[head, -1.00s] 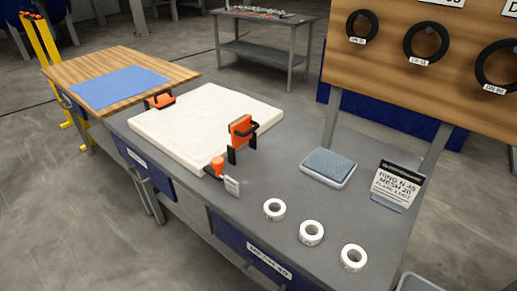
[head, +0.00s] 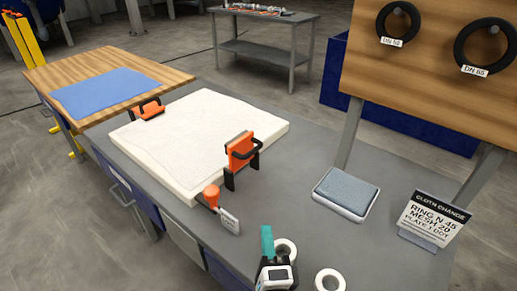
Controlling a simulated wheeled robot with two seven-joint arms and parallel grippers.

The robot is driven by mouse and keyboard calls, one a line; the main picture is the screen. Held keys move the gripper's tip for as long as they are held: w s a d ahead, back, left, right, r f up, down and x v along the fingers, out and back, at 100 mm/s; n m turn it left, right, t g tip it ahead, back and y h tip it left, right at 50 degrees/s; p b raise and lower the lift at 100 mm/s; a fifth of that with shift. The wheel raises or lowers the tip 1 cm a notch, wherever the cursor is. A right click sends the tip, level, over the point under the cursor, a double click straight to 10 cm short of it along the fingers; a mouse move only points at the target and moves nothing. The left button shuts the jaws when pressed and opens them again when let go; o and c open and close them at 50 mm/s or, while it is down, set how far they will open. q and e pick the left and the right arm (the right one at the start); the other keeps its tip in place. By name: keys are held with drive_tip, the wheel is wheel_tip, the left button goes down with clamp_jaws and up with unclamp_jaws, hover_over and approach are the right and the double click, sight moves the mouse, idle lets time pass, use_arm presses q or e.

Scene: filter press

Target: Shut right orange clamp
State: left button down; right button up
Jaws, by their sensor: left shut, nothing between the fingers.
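The right orange clamp (head: 240,150) stands upright at the right edge of the white filter plate (head: 175,180). Its orange plate is raised, with a black handle on its right side. Another orange clamp (head: 147,110) lies low at the far left edge of the white plate, with its black handle on top. My left gripper (head: 267,240) shows at the bottom centre, with teal fingers closed together and nothing in them. It is in front of the right clamp and apart from it. My right gripper is not in view.
An orange-knobbed tool (head: 212,196) and a small white tag (head: 229,221) sit at the plate's near corner. White tape rolls (head: 330,283) are near my gripper. A blue-grey pad in a tray (head: 345,190) and a sign (head: 432,220) stand right. Grey table (head: 285,190) is bare between.

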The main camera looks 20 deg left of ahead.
sight(246, 155)
use_arm(q)
drive_tip(key=shift+d+r, duration=0.15)
drive_tip(key=shift+r, duration=0.05)
drive_tip(key=shift+s+d+r, duration=0.1)
drive_tip(key=shift+s, duration=0.05)
drive_tip(key=p+x, duration=0.4)
drive_tip(key=x, duration=1.6)
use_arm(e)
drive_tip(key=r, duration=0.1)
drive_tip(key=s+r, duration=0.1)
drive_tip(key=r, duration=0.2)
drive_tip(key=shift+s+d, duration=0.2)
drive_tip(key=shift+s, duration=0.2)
use_arm(q)
drive_tip(key=shift+r, duration=0.1)
